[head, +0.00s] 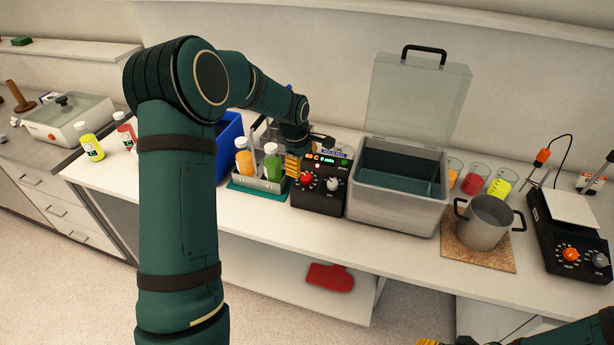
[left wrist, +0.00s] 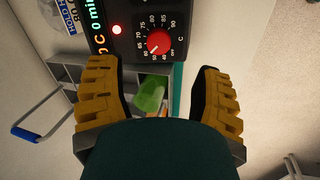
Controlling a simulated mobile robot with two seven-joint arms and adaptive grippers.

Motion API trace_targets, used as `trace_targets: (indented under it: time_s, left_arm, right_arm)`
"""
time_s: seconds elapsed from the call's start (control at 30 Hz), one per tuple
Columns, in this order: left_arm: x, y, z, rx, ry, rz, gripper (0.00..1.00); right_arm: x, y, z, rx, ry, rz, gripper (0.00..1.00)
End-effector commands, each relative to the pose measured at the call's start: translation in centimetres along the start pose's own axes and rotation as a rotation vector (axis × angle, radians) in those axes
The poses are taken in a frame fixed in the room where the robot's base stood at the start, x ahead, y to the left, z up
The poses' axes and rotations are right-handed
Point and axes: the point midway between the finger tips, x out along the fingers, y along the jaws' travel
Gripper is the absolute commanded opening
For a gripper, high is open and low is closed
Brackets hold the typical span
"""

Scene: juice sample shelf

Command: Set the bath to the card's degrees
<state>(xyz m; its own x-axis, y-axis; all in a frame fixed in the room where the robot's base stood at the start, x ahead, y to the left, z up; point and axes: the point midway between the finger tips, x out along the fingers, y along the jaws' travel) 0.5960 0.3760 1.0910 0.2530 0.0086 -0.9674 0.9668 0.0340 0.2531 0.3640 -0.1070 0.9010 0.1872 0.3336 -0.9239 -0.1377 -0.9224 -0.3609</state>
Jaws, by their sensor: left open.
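The bath (head: 398,207) is a grey box with its clear lid raised. Its black control box (head: 318,199) stands directly left, with a lit display (head: 321,159), a red dial (head: 306,178) and a pale grey dial (head: 333,184). In the left wrist view, the red dial (left wrist: 159,42) sits in a ring of degree numbers; its exact setting is unclear. The card (left wrist: 67,14) is cut off there but reads "HOLD" and apparently 80. My left gripper (left wrist: 160,90) is open and empty, with the dial beyond its fingers. My right gripper (head: 430,342) barely shows at the bottom edge.
A bottle rack (head: 262,186) with orange and green bottles stands left of the control box, close to my left gripper. A steel pot (head: 484,224) on a cork mat, beakers and a black hot plate (head: 572,243) are to the right. A red mitt (head: 330,277) lies below.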

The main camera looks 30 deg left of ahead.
Motion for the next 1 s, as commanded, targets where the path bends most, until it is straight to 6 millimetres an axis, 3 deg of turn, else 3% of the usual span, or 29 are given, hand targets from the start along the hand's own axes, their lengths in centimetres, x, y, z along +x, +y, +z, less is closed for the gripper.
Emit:
trace_targets:
  time_s: [0.2, 0.4, 0.87, 0.9, 1.0]
  left_arm:
    - [4.4, -0.1, 0.0, 0.001, -0.001, -0.003, 0.66]
    - [7.1, 0.0, 0.0, 0.001, -0.001, 0.000, 0.66]
    - [8.2, 0.1, 0.0, 0.002, 0.000, 0.001, 0.66]
    - [8.2, 0.1, 0.0, 0.002, 0.000, 0.001, 0.61]
    - [8.2, 0.0, 0.1, 0.002, 0.000, 0.001, 0.26]
  right_arm:
    - [-0.2, -0.1, -0.1, 0.000, 0.001, 0.000, 0.47]
    - [-0.3, -0.1, -0.1, 0.000, 0.001, -0.001, 0.47]
    - [-0.3, -0.1, -0.1, 0.000, 0.001, -0.001, 0.47]
    - [-0.3, -0.1, -0.1, 0.000, 0.001, -0.001, 0.47]
    - [-0.3, -0.1, -0.1, 0.000, 0.001, -0.001, 0.47]
